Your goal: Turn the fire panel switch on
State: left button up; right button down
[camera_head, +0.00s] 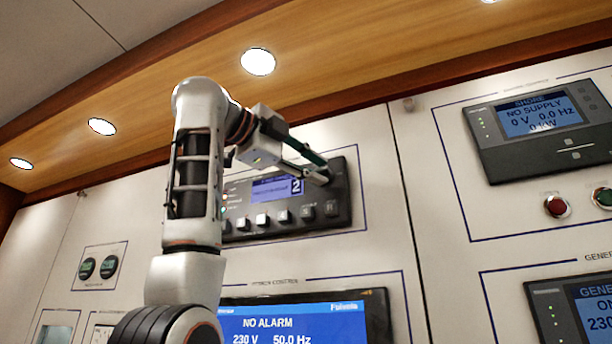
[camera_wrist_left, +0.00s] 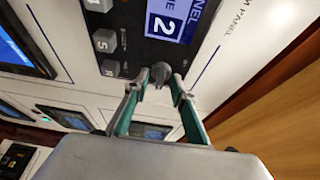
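The fire panel (camera_head: 240,225) is a dark unit on the white wall with a small blue screen (camera_head: 276,189) showing a 2 and a row of grey buttons. My left gripper (camera_head: 322,174) reaches its upper right corner. In the left wrist view, a small grey knob (camera_wrist_left: 160,71), apparently the switch, sits between the tips of the left gripper (camera_wrist_left: 157,80). The fingers are apart, one on each side of the knob. I cannot tell whether they touch it. In the head view the fingertips hide the knob. My right gripper is not in view.
Below is a panel with a screen reading NO ALARM (camera_head: 290,325). At right are a shore panel (camera_head: 545,125), a red button (camera_head: 556,206), a green button (camera_head: 603,197) and a generator panel (camera_head: 570,310). A wooden ceiling trim (camera_head: 330,50) runs above the wall.

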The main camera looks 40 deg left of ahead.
pick_arm(q)
jog(key=s+a, duration=0.2)
jog(key=s, duration=1)
jog(key=shift+w, duration=0.1)
